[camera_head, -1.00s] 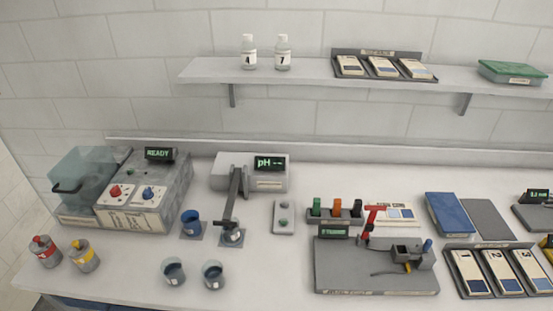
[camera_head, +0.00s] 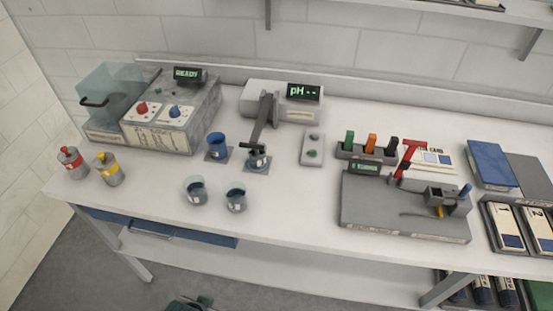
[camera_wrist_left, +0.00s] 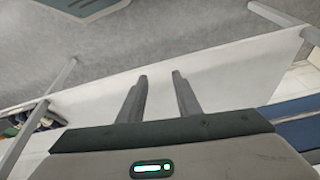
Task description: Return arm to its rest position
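The grey pH meter (camera_head: 262,101) stands at the back of the bench, its display (camera_head: 304,91) reading "pH --". Its dark arm (camera_head: 263,121) reaches forward, with its front end over a small cup (camera_head: 257,161) on a grey pad. Whether anything dips into the cup is too small to tell. In the left wrist view my left gripper (camera_wrist_left: 160,78) is open, with nothing between its fingers. A dark part of what seems to be my left arm shows at the bottom edge of the head view, low in front of the bench and apart from the meter arm. My right gripper is not in view.
A blue cup (camera_head: 217,146) stands left of the arm, and two clear beakers (camera_head: 195,190) (camera_head: 236,198) in front. The washer (camera_head: 185,125) reads "READY" at left. A button box (camera_head: 312,149) and grey station (camera_head: 400,211) lie right. The front bench strip is clear.

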